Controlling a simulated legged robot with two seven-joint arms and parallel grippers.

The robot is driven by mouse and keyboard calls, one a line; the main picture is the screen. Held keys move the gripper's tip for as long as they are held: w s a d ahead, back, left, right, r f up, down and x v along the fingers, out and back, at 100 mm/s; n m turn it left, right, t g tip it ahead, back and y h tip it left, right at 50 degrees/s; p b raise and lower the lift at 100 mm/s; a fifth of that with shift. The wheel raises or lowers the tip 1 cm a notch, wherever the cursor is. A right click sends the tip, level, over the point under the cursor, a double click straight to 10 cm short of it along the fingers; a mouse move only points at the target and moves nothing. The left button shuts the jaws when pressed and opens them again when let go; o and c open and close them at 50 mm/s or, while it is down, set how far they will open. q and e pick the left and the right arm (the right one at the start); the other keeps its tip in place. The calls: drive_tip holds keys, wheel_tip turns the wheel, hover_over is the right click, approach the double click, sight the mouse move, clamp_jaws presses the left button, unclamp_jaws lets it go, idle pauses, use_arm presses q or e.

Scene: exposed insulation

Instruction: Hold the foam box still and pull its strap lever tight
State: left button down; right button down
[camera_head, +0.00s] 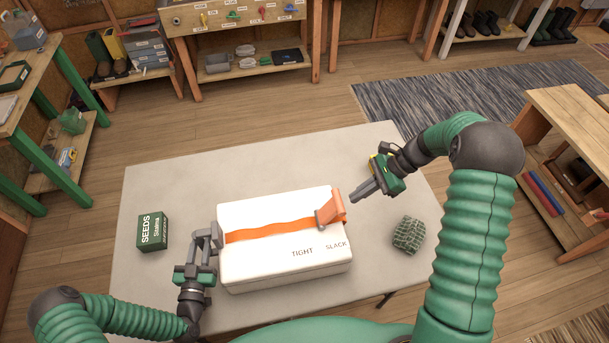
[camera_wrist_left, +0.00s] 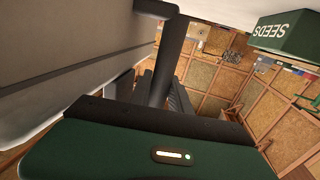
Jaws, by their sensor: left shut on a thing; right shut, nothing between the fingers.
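The white foam box (camera_head: 275,262) sits on the grey table, with an orange strap (camera_head: 268,231) across its top. The orange strap lever (camera_head: 333,206) stands raised at the box's right end, on the SLACK side of the printed words TIGHT and SLACK. My left gripper (camera_head: 212,236) is shut on the box's left edge; the grip itself is partly hidden. In the left wrist view a pale box side (camera_wrist_left: 60,60) fills the left.
A green SEEDS box (camera_head: 152,231) stands left of the foam box. A green patterned block (camera_head: 408,235) lies to its right, near my right arm. The table (camera_head: 260,162) is clear behind the box. Shelves and benches stand around the room.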

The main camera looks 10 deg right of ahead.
use_arm(q)
drive_tip(key=shift+f, duration=0.15)
use_arm(e)
drive_tip(key=shift+a+f, duration=0.1)
drive_tip(key=shift+a, duration=0.8)
use_arm(q)
drive_tip(key=shift+a, duration=0.15)
use_arm(e)
drive_tip(key=a+r+h, duration=0.2)
drive_tip(key=a+h, duration=0.5)
drive_tip(key=a, duration=0.7)
drive_tip(key=shift+w+a+h, duration=0.15)
drive_tip(key=shift+a+h, duration=0.15)
drive_tip(key=shift+h, duration=0.1)
drive_tip(key=shift+r, duration=0.1)
